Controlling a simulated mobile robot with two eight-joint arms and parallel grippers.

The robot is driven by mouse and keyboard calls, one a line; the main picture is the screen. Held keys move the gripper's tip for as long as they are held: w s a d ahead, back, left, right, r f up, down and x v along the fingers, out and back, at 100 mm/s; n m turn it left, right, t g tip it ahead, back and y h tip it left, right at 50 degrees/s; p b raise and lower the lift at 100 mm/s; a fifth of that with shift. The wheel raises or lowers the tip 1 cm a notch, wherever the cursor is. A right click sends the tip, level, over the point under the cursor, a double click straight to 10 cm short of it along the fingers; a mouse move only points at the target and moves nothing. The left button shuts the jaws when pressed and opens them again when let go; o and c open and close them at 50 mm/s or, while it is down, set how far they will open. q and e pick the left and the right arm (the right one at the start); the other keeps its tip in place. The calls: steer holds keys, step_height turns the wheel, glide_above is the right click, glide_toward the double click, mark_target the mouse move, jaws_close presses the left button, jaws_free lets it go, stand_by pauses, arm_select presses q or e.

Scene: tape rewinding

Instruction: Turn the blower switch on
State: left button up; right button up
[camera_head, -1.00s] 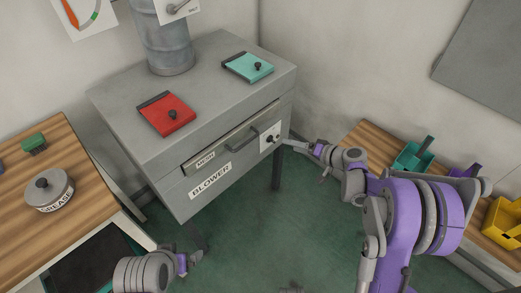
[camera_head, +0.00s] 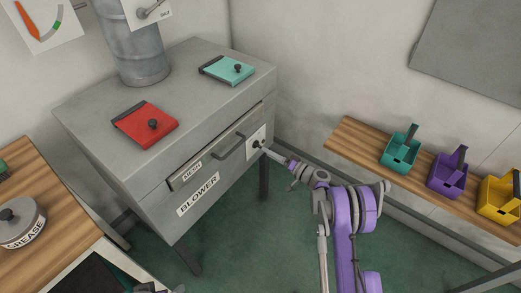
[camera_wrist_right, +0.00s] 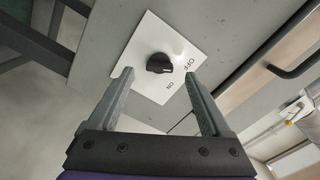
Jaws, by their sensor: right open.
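The blower switch is a black round knob (camera_wrist_right: 159,63) on a white plate marked OFF and ON. In the right wrist view its pointer appears to face right, toward OFF. In the head view the white plate (camera_head: 261,133) is on the front of the grey blower cabinet (camera_head: 150,178), right of the drawer handle. My right gripper (camera_wrist_right: 159,76) is open, with its fingertips on either side of the knob, close to the plate; I cannot tell whether they touch it. Only a sliver of my left arm's end (camera_head: 150,288) shows at the bottom edge.
A dark handle bar (camera_head: 230,146) sticks out of the MESH drawer beside the switch. Red (camera_head: 135,127) and turquoise (camera_head: 222,72) lids lie on top of the cabinet. A wooden bench (camera_head: 355,140) with teal, purple and yellow bins stands at the right. Green floor is open between.

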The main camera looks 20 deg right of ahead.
mark_target(256, 146)
steer(key=x, duration=0.5)
steer(key=shift+s, duration=0.1)
jaws_close()
stand_by(0.3)
